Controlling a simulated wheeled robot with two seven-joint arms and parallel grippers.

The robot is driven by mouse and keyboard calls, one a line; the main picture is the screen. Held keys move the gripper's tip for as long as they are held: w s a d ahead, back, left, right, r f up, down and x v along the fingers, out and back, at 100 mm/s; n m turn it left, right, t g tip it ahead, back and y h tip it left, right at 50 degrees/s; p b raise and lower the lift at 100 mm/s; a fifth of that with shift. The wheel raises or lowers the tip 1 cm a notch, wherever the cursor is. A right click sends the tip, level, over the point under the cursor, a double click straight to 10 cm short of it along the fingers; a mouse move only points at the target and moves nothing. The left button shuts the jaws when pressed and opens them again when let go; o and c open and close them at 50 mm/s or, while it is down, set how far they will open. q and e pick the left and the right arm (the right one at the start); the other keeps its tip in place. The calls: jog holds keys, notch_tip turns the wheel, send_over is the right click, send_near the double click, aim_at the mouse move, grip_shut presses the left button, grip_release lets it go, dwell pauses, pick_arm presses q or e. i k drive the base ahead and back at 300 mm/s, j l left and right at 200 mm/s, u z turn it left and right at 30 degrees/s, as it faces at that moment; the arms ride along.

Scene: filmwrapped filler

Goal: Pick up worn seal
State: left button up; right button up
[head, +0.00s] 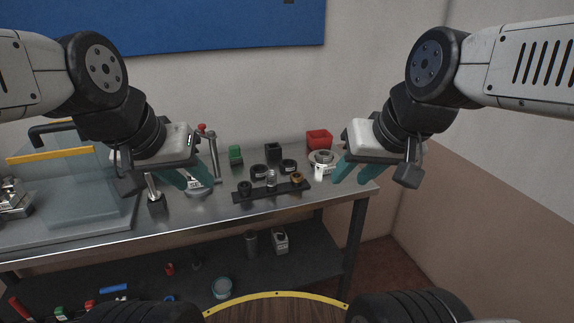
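Several small ring-shaped parts are on the metal workbench (225,213). A black ring (245,188), a clear or metallic cylinder (271,179) and a brass-coloured ring (297,177) sit in a row on a dark holder (262,193). Two more black rings (258,171) (288,166) are just behind it. I cannot tell which part is the worn seal. My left gripper (197,184) is over the bench left of the holder, teal fingers apart, with a silvery round part partly behind them. My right gripper (349,181) is right of the holder, fingers apart and seemingly empty.
A red bin (319,139), a green block (235,155) and a black box (273,151) stand at the back. A round metal part (321,157) is near my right gripper. A clear-panelled fixture (75,190) fills the left. The lower shelf holds more items.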

aim_at(318, 155)
jog(key=i+l+u, duration=0.1)
jog(key=i+u, duration=0.15)
jog(key=i, duration=0.6)
